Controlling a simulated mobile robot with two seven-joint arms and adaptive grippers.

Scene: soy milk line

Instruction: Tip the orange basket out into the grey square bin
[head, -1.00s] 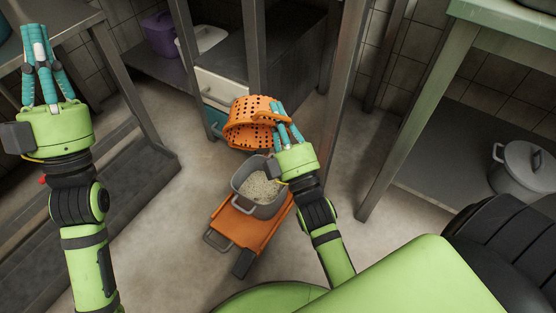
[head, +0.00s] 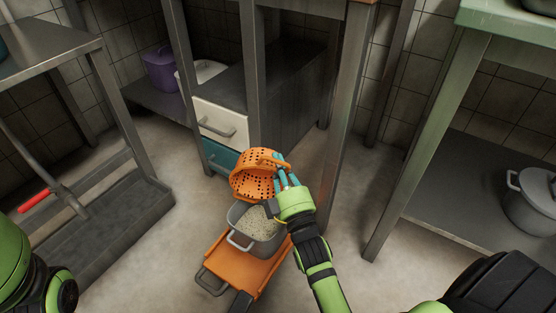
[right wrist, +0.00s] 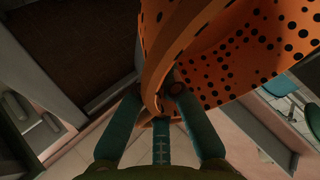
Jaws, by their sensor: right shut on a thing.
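The orange basket (head: 243,184), full of small round holes, is tipped on its side above the back of the grey square bin (head: 238,239). Its open mouth faces down and towards me, and I see no contents in the part of its inside that shows. My right gripper (head: 279,172) is shut on the basket's rim or handle; the right wrist view also shows the basket (right wrist: 215,55) between the teal fingers (right wrist: 163,105). Pale crumbly stuff (head: 258,224) lies in the bin. My left gripper is out of view; only green arm parts show at lower left.
The bin stands on an orange cart (head: 240,270) on the floor. Behind it are drawers with a white front (head: 215,118) and a teal front (head: 222,157). Metal tables stand left and right. A pot (head: 535,200) sits on the right lower shelf.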

